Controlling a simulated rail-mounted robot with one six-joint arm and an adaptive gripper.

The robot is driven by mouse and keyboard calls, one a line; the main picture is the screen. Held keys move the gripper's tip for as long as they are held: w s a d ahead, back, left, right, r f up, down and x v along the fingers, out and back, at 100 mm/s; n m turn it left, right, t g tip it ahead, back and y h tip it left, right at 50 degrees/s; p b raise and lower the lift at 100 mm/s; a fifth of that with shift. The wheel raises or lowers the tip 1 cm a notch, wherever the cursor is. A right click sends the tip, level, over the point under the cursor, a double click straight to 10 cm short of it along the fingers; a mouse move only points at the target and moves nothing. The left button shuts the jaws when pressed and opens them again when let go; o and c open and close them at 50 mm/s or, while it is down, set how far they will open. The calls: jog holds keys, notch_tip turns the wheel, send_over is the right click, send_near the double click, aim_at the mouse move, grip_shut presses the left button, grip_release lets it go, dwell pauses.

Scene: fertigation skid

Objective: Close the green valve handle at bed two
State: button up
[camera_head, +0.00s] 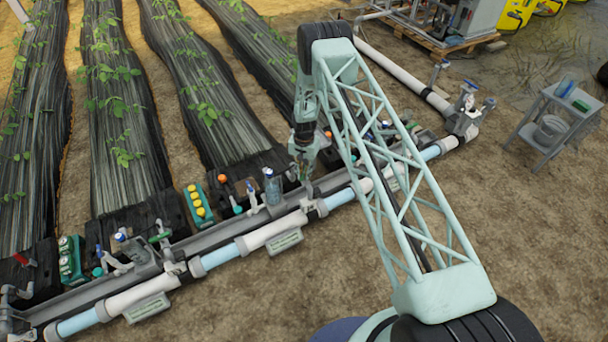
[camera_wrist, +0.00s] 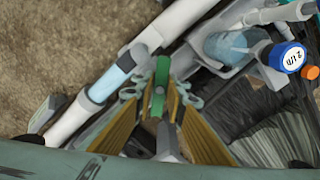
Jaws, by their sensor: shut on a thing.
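In the wrist view, a green valve handle (camera_wrist: 161,70) stands between the gold fingers of my gripper (camera_wrist: 160,95). The fingers are shut on it, and its lower part is partly hidden by them. The handle lies at an angle to the white and blue pipe beside it. In the head view, my gripper (camera_head: 303,168) is down at the pipe line, right of a clear blue-capped bottle (camera_head: 271,187). The held handle cannot be made out there. Another green handle (camera_head: 160,237) shows farther left on the line. I cannot read which bed the held handle serves.
The blue-capped bottle (camera_wrist: 288,58) stands close to my gripper, with an orange cap (camera_wrist: 310,72) beside it. A grey cart (camera_head: 552,118) stands right; bare soil is in front.

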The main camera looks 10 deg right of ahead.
jog(key=shift+m, duration=4.7)
jog(key=o, duration=0.9)
jog(key=shift+r+p, duration=1.5)
jog(key=shift+r, duration=3.5)
